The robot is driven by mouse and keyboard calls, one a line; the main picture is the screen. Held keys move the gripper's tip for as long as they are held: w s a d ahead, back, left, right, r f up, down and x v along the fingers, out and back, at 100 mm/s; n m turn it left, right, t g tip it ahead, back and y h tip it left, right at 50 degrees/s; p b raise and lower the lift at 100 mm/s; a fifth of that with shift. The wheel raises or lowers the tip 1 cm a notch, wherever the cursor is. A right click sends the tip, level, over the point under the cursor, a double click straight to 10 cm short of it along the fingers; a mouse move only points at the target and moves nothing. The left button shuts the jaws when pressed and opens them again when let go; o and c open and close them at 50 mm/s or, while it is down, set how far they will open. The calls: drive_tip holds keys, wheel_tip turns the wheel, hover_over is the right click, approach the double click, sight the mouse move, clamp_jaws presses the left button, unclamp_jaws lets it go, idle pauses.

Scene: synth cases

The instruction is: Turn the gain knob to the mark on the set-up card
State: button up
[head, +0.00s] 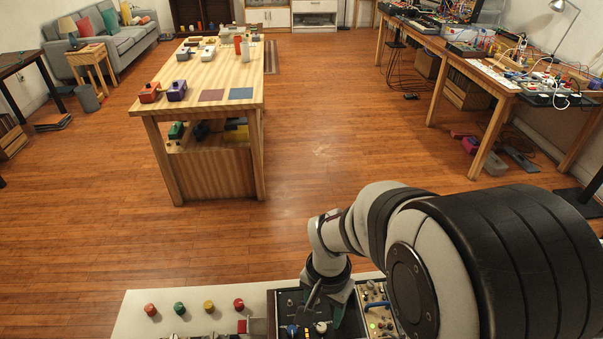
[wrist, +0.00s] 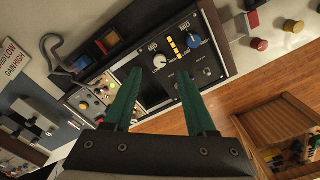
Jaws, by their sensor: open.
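A dark panel (wrist: 210,68) holds a white knob (wrist: 160,62) and a blue knob (wrist: 193,40), with yellow blocks between them. Their printed labels are too small to read, so I cannot tell which is gain. In the head view the blue knob (head: 292,330) and white knob (head: 321,327) show at the bottom edge. The set-up card (wrist: 11,62), cut off at the left of the wrist view, reads LOW on one line and GAIN HIGH below. My gripper (wrist: 160,76) is open and empty; its green fingers point at the panel, with the white knob appearing between the tips.
A small panel with lights (wrist: 88,100) and a dark unit with orange and blue switches (wrist: 105,42) adjoin the panel. Red (head: 239,304), yellow (head: 209,306) and green (head: 179,308) buttons stand to its left in the head view. A wooden table (head: 225,72) stands beyond open floor.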

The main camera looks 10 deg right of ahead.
sight(322, 327)
wheel_tip(322, 327, down, 6)
drive_tip(key=shift+r, duration=0.1)
clamp_jaws()
idle(0.4)
